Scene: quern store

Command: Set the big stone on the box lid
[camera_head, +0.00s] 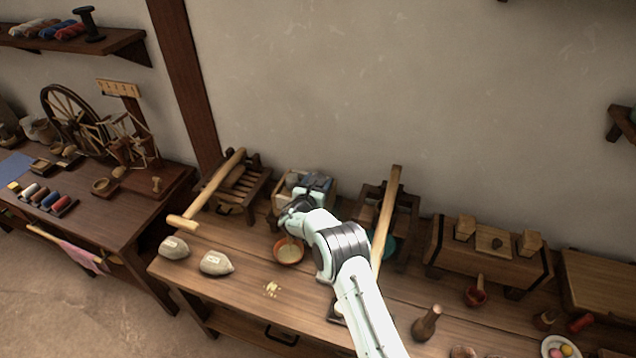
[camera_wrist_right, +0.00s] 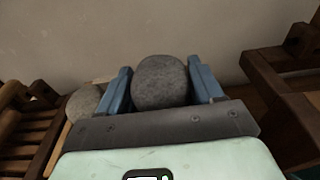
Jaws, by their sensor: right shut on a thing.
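My right gripper (camera_head: 313,190) is shut on a round dark grey stone (camera_wrist_right: 160,82), which sits between its two blue fingers in the right wrist view. In the head view the hand is over the front of a small wooden box (camera_head: 279,201) at the back of the bench. The hand hides part of the box, and the held stone is hard to make out there. A paler stone (camera_wrist_right: 83,102) lies left of the gripper in the wrist view. I cannot tell whether the held stone touches anything below. My left gripper is not in view.
A wooden press (camera_head: 392,225) stands right of the box.

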